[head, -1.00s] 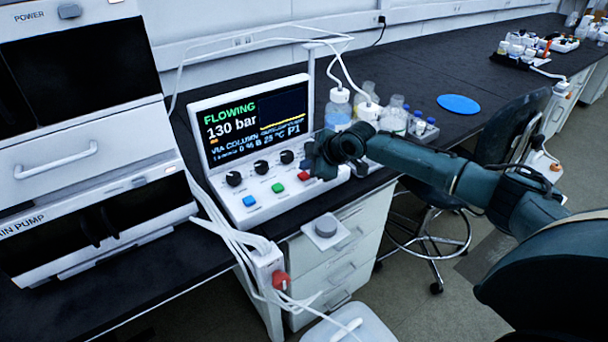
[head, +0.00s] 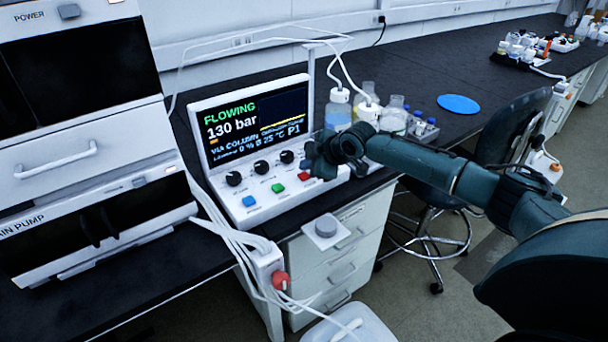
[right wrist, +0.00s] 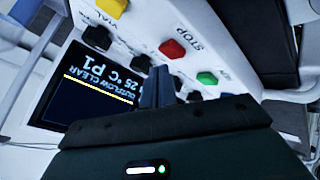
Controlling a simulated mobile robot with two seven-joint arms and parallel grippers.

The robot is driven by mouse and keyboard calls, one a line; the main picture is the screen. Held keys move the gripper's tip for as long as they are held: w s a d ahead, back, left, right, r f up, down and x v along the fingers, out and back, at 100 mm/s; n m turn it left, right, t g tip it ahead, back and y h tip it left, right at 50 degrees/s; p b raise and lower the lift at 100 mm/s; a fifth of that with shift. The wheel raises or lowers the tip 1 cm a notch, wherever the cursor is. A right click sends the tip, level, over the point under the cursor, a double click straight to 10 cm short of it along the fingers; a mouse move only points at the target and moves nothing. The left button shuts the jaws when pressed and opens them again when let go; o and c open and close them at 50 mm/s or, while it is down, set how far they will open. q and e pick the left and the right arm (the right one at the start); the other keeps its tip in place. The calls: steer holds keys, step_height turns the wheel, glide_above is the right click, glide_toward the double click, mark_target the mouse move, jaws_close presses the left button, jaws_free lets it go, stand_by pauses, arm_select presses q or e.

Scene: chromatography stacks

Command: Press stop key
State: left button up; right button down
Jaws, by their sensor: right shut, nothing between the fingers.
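The red stop key (head: 304,176) sits on the sloping front of the white control panel (head: 262,203), right of a green key. In the right wrist view the red key (right wrist: 172,49) has STOP printed beside it. My right gripper (right wrist: 157,80) is shut and empty, its fingertips showing close to the red key in that view. I cannot tell the exact gap, but no contact is visible. In the head view my right gripper (head: 322,160) is over the right end of the panel. The screen (head: 257,122) reads FLOWING and 130 bar. My left gripper is not in view.
A green key (head: 278,188) and a blue key (head: 249,201) lie left of the red one. A yellow key (right wrist: 112,7) and black knobs (head: 261,167) are also near. Bottles (head: 338,110) stand behind my right gripper. White tubing (head: 235,240) runs along the panel's left.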

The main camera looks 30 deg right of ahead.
steer(key=shift+f, duration=0.2)
steer(key=shift+f, duration=0.25)
steer(key=shift+f, duration=0.55)
stand_by(1.1)
steer(key=shift+r+p, duration=0.7)
steer(key=shift+r, duration=0.25)
step_height(320, 180, up, 5)
steer(key=p, duration=0.4)
steer(key=shift+p, duration=0.35)
